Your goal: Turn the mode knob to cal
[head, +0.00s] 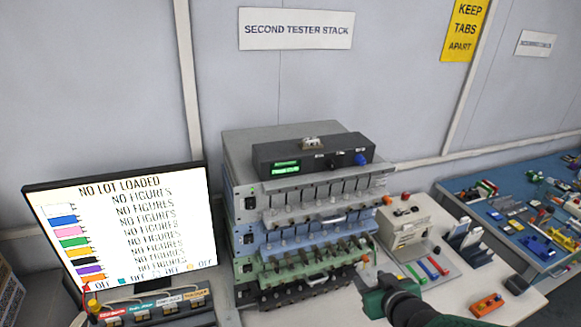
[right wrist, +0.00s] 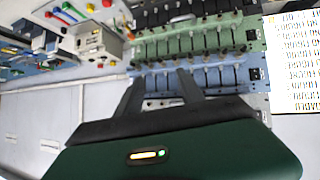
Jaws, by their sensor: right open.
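A black box (head: 285,157) lies on top of the tester stack, with a lit green display (head: 286,168) at its left. A blue knob (head: 360,159) sits at the right end of its front face. It looks like the mode knob. Small white labels are near it, too small to read, and I cannot tell where the knob points. My right gripper (head: 366,284) is low in front of the stack's right side, well below the knob and apart from it. In the right wrist view its two dark fingers (right wrist: 158,88) are spread with nothing between them. My left gripper is not in view.
The tester stack (head: 312,215) has grey, blue and green tiers with rows of clips. A monitor (head: 130,235) stands at left. A beige device (head: 405,222) and coloured bars (head: 428,269) are at right. A blue table (head: 480,225) with many small parts lies beyond.

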